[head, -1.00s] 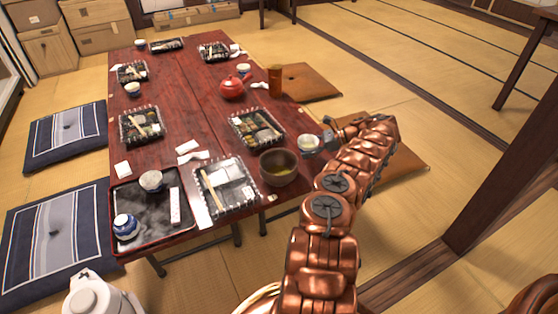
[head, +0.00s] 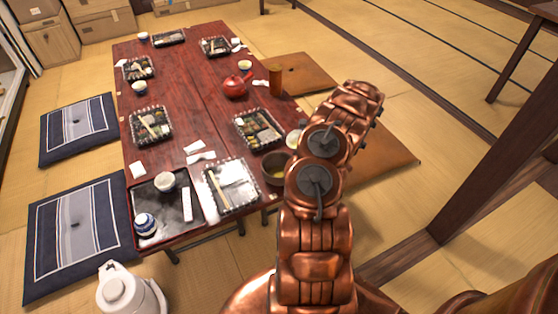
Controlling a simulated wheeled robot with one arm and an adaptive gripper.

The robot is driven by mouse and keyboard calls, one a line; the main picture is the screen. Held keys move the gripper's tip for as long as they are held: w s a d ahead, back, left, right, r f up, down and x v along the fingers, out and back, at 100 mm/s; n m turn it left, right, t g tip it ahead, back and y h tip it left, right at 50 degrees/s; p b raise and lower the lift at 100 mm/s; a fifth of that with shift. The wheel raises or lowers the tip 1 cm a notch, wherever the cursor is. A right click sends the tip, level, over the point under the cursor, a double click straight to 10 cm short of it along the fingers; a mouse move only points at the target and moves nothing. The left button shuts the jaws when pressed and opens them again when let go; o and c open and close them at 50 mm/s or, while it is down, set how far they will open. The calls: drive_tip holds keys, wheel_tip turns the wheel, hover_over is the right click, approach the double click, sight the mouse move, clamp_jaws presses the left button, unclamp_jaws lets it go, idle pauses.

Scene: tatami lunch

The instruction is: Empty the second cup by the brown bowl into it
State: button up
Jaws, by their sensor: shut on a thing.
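The brown bowl (head: 273,170) stands at the table's right edge, partly covered by my arm; yellowish-green contents show inside. A small pale cup (head: 292,138) is just behind and to the right of the bowl, with its right side hidden by my arm. My gripper is almost wholly hidden behind my copper arm links, at the cup's right; it is shut on this cup. The cup looks about upright. I cannot tell how high it is above the table or how full it is.
A lunch box (head: 232,204) sits left of the bowl, another (head: 258,143) behind it. A red teapot (head: 235,87) and brown cylinder (head: 275,80) stand farther back. A dark tray (head: 186,233) with cups is front left.

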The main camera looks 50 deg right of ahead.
drive_tip(key=shift+a+r+h, duration=0.25)
drive_tip(key=shift+a+h, duration=0.05)
drive_tip(key=shift+w+a+n+h+b, duration=0.1)
drive_tip(key=shift+a+n+h+b, duration=0.2)
drive_tip(key=shift+a+h+b, duration=0.5)
drive_tip(key=shift+d+r+b, duration=0.1)
drive_tip(key=shift+d+b, duration=0.15)
drive_tip(key=shift+b, duration=0.55)
drive_tip(key=shift+r+h, duration=0.25)
drive_tip(key=shift+h, duration=0.05)
drive_tip(key=shift+n+g+b, duration=0.3)
drive_tip(key=shift+b, duration=0.15)
drive_tip(key=f+h+b, duration=0.1)
drive_tip(key=b, duration=0.3)
drive_tip(key=shift+a+f+h+b, duration=0.1)
drive_tip(key=shift+f+h+b, duration=0.05)
drive_tip(key=shift+h+b, duration=0.15)
drive_tip(key=shift+r+n+h+b, duration=0.4)
drive_tip(key=shift+r+b, duration=0.15)
drive_tip(key=shift+b, duration=0.1)
drive_tip(key=shift+a+r+h+b, duration=0.15)
drive_tip(key=shift+h+b, duration=0.15)
drive_tip(key=shift+b, duration=0.4)
